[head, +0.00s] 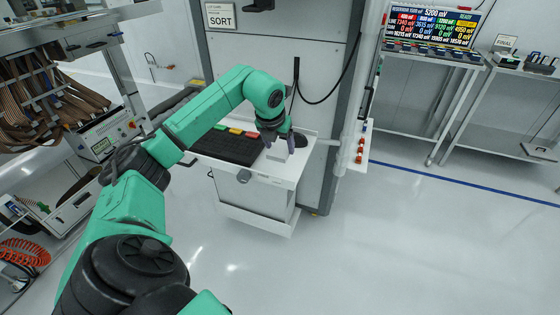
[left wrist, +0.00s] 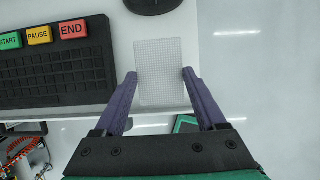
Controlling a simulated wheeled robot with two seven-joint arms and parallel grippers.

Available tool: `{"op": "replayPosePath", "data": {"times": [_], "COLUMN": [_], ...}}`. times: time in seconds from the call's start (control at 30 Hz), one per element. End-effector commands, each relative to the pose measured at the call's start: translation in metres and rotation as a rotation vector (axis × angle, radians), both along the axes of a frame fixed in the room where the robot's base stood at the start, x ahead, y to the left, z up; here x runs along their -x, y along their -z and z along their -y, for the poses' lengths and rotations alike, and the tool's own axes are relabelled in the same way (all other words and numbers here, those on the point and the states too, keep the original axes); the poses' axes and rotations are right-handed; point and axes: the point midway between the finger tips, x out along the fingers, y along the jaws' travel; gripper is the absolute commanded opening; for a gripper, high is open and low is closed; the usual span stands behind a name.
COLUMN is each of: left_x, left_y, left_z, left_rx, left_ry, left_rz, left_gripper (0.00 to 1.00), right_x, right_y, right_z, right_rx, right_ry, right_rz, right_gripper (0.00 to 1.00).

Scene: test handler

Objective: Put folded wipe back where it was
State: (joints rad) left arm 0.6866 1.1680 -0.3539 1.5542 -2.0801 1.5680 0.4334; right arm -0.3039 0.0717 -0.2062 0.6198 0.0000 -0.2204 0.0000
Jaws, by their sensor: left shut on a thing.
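The folded wipe (left wrist: 160,70) is a pale rectangle with a fine grid pattern. In the left wrist view it sits between the two purple fingers of my left gripper (left wrist: 159,74), which touch its left and right sides. In the head view my left gripper (head: 281,145) is at the right part of the white shelf, with the pale wipe at its fingers, partly hidden. I cannot tell whether the wipe rests on the shelf or is slightly above it. My right gripper is not in view.
A black keyboard (left wrist: 60,76) with START, PAUSE and END buttons lies left of the wipe on the white shelf (head: 273,170). A black rounded object (left wrist: 153,4) is just beyond the wipe. The shelf's right edge is close to the right finger.

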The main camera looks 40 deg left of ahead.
Motion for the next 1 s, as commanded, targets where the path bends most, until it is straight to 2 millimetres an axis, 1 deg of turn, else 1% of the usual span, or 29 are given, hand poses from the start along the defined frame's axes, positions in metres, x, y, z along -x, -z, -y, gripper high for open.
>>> {"op": "replayPosePath", "data": {"times": [0.2, 0.27, 0.33, 0.57, 0.6, 0.67, 0.87, 0.93, 1.0], "left_x": [0.000, 0.000, 0.000, 0.000, 0.000, 0.000, 0.000, 0.000, 0.002], "left_y": [0.038, 0.047, 0.051, 0.052, 0.053, 0.052, 0.051, 0.048, 0.043], "left_z": [0.000, 0.000, 0.000, 0.000, 0.000, 0.000, 0.000, 0.000, 0.000], "left_rx": [0.000, 0.000, 0.000, 0.000, 0.000, 0.000, 0.000, -0.001, -0.003], "left_ry": [-0.001, -0.001, -0.001, -0.001, 0.000, 0.000, 0.000, 0.000, 0.001], "left_rz": [-0.003, -0.001, 0.001, 0.001, 0.001, 0.001, 0.001, 0.002, 0.004], "left_gripper": [0.29, 0.29, 0.29, 0.29, 0.77, 1.00, 1.00, 1.00, 1.00], "right_x": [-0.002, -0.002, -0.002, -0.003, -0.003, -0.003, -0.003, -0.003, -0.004], "right_y": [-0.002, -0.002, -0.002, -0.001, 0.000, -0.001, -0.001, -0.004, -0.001], "right_z": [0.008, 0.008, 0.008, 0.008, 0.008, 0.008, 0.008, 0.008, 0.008], "right_rx": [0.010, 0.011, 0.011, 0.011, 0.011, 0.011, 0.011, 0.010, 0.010], "right_ry": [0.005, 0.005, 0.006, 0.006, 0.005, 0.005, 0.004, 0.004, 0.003], "right_rz": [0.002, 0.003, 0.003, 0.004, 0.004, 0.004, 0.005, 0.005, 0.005], "right_gripper": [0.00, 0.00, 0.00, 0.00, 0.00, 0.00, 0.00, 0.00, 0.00]}}
